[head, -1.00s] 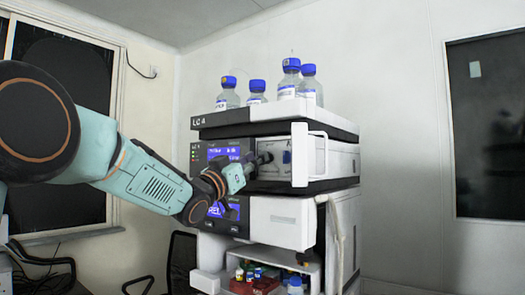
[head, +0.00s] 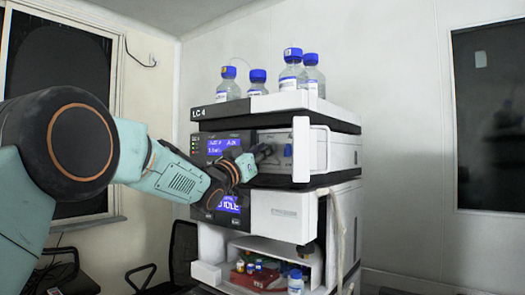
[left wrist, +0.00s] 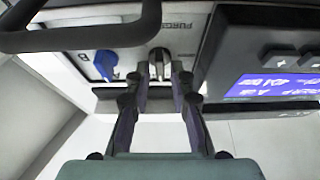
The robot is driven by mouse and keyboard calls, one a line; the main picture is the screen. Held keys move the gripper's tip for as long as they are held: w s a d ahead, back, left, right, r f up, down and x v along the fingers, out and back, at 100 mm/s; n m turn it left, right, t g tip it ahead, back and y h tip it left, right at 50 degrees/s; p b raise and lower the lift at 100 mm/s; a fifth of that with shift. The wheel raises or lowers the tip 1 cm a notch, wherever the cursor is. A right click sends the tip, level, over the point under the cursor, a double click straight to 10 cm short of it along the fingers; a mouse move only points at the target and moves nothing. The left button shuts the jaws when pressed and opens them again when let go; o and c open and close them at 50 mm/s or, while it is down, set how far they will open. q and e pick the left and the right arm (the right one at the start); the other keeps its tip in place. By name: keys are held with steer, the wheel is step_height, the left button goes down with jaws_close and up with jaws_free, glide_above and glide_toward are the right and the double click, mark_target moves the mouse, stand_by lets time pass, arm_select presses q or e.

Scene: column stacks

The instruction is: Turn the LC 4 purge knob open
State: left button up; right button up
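The LC 4 unit (head: 228,112) is the upper module of a stack, with a lit display at its left. My left gripper (head: 266,152) reaches its front panel. I cannot see clear contact. In the head view my gripper hides most of the knob. My right gripper is not in view.
A white handle frame (head: 301,150) projects right of the gripper; a dark bar (left wrist: 85,38) crosses close by in the wrist view. A blue part (left wrist: 105,63) sits beside the knob. Blue-capped bottles (head: 291,70) stand on top. A lower module (head: 275,215) is beneath.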

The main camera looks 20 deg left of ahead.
arm_select(q)
steer(key=shift+s+d, duration=0.1)
steer(key=shift+c, duration=0.6)
jaws_close()
steer(key=shift+a, duration=0.2)
steer(key=shift+d, duration=0.1)
